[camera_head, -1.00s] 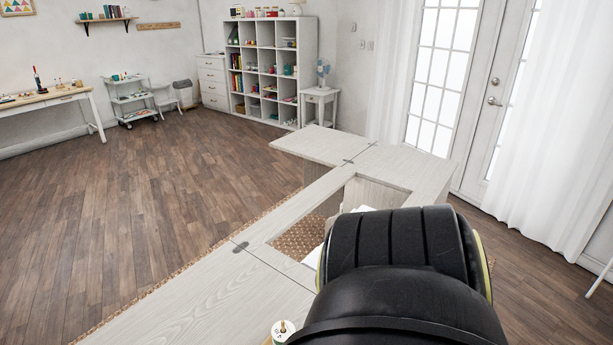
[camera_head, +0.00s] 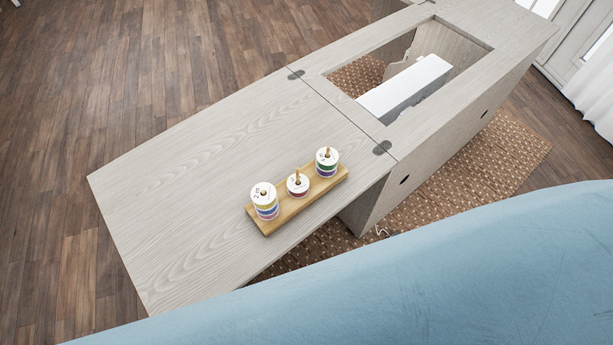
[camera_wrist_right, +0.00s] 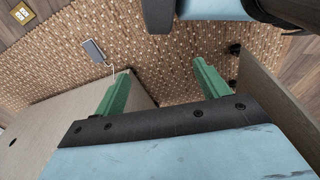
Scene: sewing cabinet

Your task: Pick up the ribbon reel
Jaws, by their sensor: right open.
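Ribbon reels stand stacked on the pegs of a small wooden stand (camera_head: 297,204) near the front edge of the cabinet's wing. The left stack (camera_head: 265,201) has yellow, blue and purple bands, the middle reel (camera_head: 298,185) is low with a dark red band, and the right stack (camera_head: 327,162) shows green and purple. My right gripper (camera_wrist_right: 160,85) shows in the right wrist view with its green fingers wide apart and nothing between them. It is over the patterned rug, beside wooden cabinet panels, and no reel shows there. My left gripper is not in view.
The pale wood cabinet top (camera_head: 200,165) is bare apart from the stand. An opening at the back holds a white machine (camera_head: 404,86). A brown patterned rug (camera_head: 455,180) lies below. In the wrist view, a phone-like object (camera_wrist_right: 95,51) lies on the rug.

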